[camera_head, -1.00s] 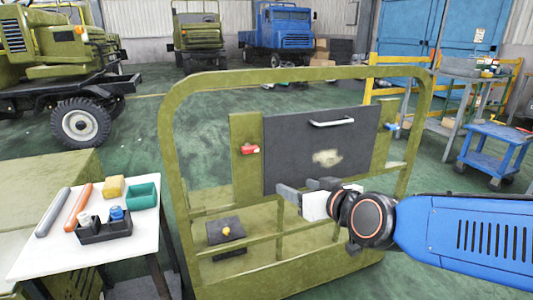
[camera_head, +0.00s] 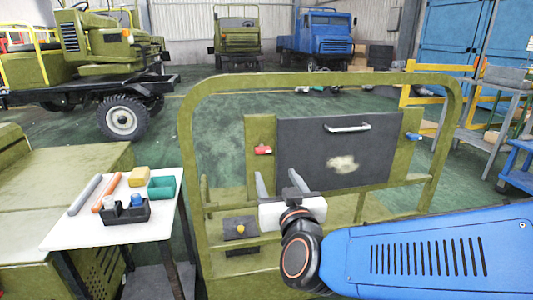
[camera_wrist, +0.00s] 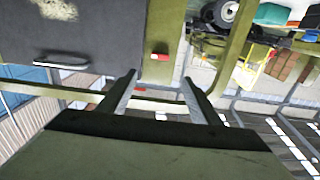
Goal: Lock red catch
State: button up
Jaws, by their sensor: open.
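The red catch (camera_head: 263,149) is on the olive post at the left edge of a dark grey panel (camera_head: 310,165) in an olive frame. My gripper (camera_head: 274,173) is open and empty, just below the catch, with its fingers pointing up. In the wrist view, the red catch (camera_wrist: 159,57) shows beyond the tips of my gripper (camera_wrist: 160,78), lined up with the gap and apart from both fingers. I cannot tell whether the catch touches the panel.
A blue catch (camera_head: 413,136) is on the right post. The panel has a pale handle (camera_head: 347,128). The olive tube frame (camera_head: 187,150) surrounds the panel. A white table (camera_head: 85,230) with tools and bins stands at left. Trucks are far behind.

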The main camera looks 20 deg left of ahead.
aim_at(264, 151)
jog(key=x, duration=1.6)
jog(key=c, duration=1)
